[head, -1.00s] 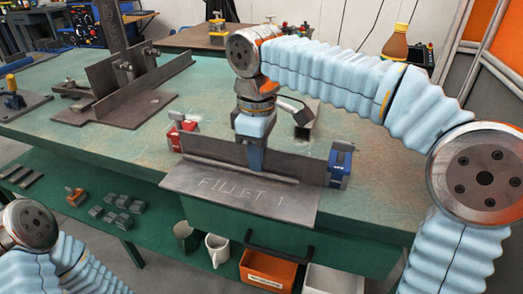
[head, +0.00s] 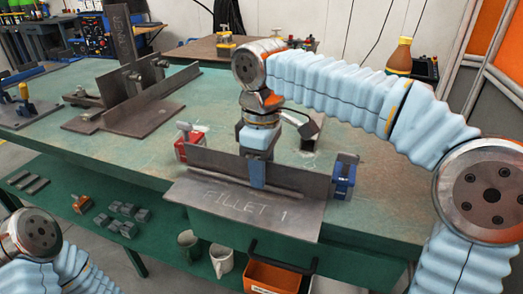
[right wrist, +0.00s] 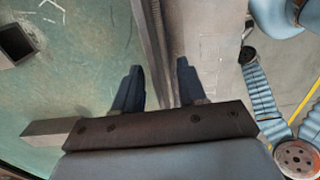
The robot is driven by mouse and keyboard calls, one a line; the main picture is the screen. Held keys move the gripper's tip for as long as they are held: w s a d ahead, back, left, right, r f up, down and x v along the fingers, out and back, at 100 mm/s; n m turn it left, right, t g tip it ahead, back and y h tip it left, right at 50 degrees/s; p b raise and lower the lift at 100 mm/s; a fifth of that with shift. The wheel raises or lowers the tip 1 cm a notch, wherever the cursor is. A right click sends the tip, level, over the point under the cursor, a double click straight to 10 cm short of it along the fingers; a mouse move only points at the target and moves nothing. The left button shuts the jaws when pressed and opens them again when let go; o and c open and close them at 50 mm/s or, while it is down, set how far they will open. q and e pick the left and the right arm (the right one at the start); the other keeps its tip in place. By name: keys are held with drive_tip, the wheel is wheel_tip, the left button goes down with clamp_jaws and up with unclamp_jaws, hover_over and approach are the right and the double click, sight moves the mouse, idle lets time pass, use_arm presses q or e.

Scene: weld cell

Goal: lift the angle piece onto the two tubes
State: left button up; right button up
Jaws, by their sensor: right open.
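The angle piece (head: 250,203) is a dark steel plate marked "FILLET 1" with an upright plate along its back. It lies at the table's front edge, its flat plate reaching past the edge. My right gripper (head: 257,180) is above its middle, pointing down at the upright plate. In the right wrist view the open fingers (right wrist: 157,85) appear on either side of the upright plate's top edge (right wrist: 154,45); contact is unclear. One dark square tube (head: 313,132) stands behind, and its open end shows in the wrist view (right wrist: 15,43). A second tube is not clearly seen. My left gripper is out of view.
A red clamp-like block (head: 188,147) and a blue one (head: 344,178) flank the upright plate. A larger steel assembly (head: 140,110) stands at the left of the green table (head: 375,190). Mugs (head: 220,260) and an orange bin (head: 270,277) sit below.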

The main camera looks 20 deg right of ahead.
use_arm(q)
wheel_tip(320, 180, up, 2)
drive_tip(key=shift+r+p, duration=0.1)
drive_tip(key=shift+p, duration=0.85)
use_arm(e)
wheel_tip(320, 180, up, 14)
drive_tip(key=shift+f, duration=0.25)
drive_tip(key=shift+c, duration=0.5)
